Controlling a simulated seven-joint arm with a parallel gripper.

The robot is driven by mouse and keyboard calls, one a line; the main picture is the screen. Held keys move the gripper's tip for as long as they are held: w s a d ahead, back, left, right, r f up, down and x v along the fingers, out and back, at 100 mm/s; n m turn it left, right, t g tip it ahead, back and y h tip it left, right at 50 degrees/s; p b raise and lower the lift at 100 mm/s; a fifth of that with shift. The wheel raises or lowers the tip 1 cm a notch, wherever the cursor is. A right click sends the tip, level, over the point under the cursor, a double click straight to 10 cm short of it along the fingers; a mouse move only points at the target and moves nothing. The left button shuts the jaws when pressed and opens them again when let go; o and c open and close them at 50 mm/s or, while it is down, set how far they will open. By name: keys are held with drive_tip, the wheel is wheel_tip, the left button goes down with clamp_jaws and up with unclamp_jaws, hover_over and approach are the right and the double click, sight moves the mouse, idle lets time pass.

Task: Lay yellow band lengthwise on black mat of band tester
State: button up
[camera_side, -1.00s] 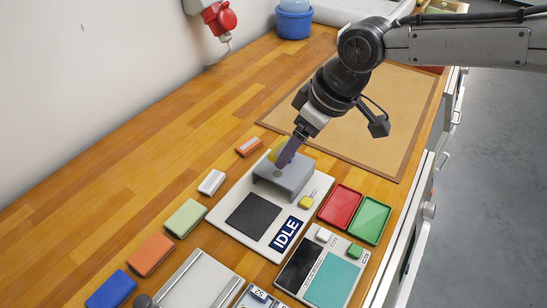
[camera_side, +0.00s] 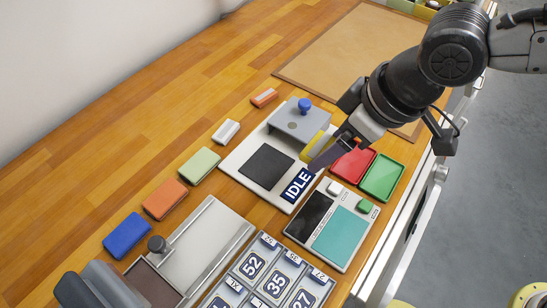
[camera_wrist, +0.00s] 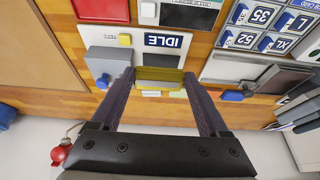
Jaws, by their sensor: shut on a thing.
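The band tester (camera_side: 230,168) is a white plate with a grey raised block (camera_side: 300,122), a black mat (camera_side: 266,165) and a display reading IDLE (camera_side: 297,186). The mat is bare in the side view. My gripper (camera_side: 324,152) is shut on the yellow band (camera_side: 315,146) and holds it above the tester's right part, between the block and the display. In the wrist view the yellow band (camera_wrist: 160,75) spans between my two fingertips, crosswise in the picture.
A blue knob (camera_side: 305,106) stands on the grey block. Red (camera_side: 352,163) and green (camera_side: 382,177) trays lie right of the tester. A device with a teal pad (camera_side: 342,236) is in front. Several coloured folded bands, including a green one (camera_side: 198,166), lie along the left.

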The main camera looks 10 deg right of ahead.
approach(270, 167)
drive_tip(key=shift+w+a+f, duration=0.4)
drive_tip(key=shift+w+f, duration=0.05)
drive_tip(key=shift+f, duration=0.05)
drive_tip(key=shift+w+a+f, duration=0.35)
drive_tip(key=shift+a+f, duration=0.05)
drive_tip(key=shift+f, duration=1.8)
drive_tip(key=shift+f, duration=0.2)
drive_tip(key=o, duration=1.2)
drive_tip(key=shift+c, duration=0.2)
drive_tip(key=shift+r, duration=0.5)
drive_tip(key=v, duration=1.1)
drive_tip(key=shift+r, duration=0.15)
drive_tip(key=shift+d, duration=0.1)
